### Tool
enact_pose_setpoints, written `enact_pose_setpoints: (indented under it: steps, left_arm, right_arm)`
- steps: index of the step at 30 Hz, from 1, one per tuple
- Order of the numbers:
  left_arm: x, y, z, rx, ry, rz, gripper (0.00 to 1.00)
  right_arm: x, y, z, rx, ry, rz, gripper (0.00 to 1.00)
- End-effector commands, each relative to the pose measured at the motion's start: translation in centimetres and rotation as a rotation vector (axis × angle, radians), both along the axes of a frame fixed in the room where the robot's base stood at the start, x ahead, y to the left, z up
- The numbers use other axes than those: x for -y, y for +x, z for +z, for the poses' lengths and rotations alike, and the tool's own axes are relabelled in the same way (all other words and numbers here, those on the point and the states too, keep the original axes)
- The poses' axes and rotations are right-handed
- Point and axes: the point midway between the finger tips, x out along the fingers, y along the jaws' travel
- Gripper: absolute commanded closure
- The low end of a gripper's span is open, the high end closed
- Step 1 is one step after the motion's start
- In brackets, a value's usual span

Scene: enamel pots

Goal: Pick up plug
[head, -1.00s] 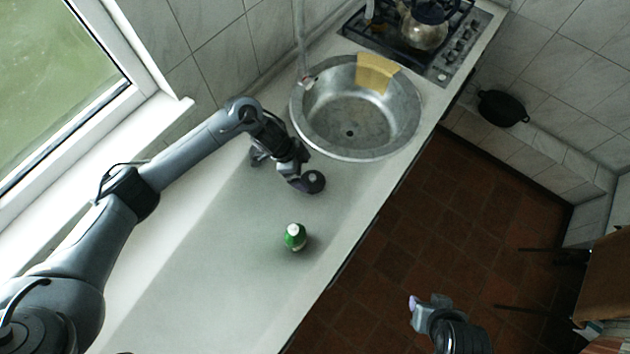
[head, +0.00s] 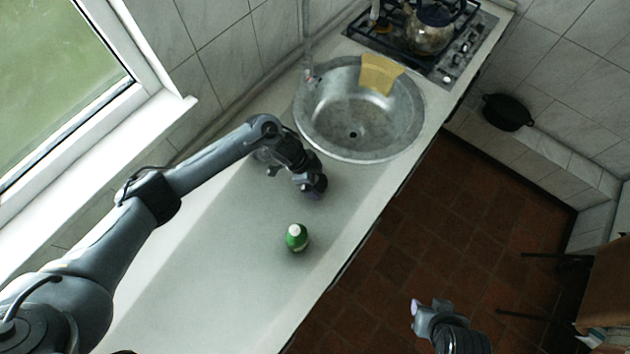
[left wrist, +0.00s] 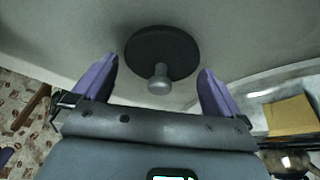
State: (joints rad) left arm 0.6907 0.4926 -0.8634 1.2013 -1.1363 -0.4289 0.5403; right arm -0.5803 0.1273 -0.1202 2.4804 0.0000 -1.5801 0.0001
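The plug (left wrist: 160,48) is a flat black disc with a small grey knob, lying on the pale counter in the left wrist view. In the head view my left gripper (head: 312,186) is low over the counter below the sink and largely hides the plug. In the left wrist view my left gripper (left wrist: 160,66) is open, with purple fingers on either side of the plug's knob and nothing between them held. Whether a finger touches the plug cannot be told. My right gripper (head: 416,308) is over the floor, clear of the counter, and its opening is unclear.
A round metal sink (head: 333,153) with a yellow cloth (head: 380,73) on its rim lies just beyond my left gripper. A green bottle (head: 297,238) stands on the counter nearer to me. A kettle (head: 430,30) is on the stove. The counter's left part is clear.

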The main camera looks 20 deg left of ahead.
Motion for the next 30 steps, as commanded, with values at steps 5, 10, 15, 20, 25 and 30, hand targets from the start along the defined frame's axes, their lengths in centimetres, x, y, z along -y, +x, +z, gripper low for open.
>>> enact_pose_setpoints:
  steps: [5, 10, 15, 20, 25, 30]
  left_arm:
    - [0.0, 0.0, 0.0, 0.0, 0.0, 0.0, 0.26]
    - [0.0, 0.0, 0.0, 0.001, 0.0, 0.0, 0.46]
    - [0.0, 0.0, 0.1, 0.001, 0.0, 0.0, 0.46]
    - [0.0, 0.1, 0.4, 0.001, -0.001, 0.0, 0.46]
    - [0.0, 0.1, 1.5, 0.002, 0.0, 0.0, 0.46]
    - [0.0, 0.1, 3.9, 0.005, 0.0, -0.001, 0.46]
  right_arm:
    - [0.0, 0.0, 0.0, 0.0, 0.002, -0.002, 0.57]
    - [-0.1, 0.0, 0.0, -0.001, 0.006, -0.004, 0.57]
    - [-0.2, 0.0, 0.0, 0.0, 0.009, -0.006, 0.57]
    - [-0.2, 0.0, 0.1, -0.001, 0.011, -0.007, 0.57]
    - [-0.2, 0.0, 0.3, -0.001, 0.011, -0.007, 0.57]
    - [-0.2, 0.0, 0.6, -0.001, 0.009, -0.006, 0.57]
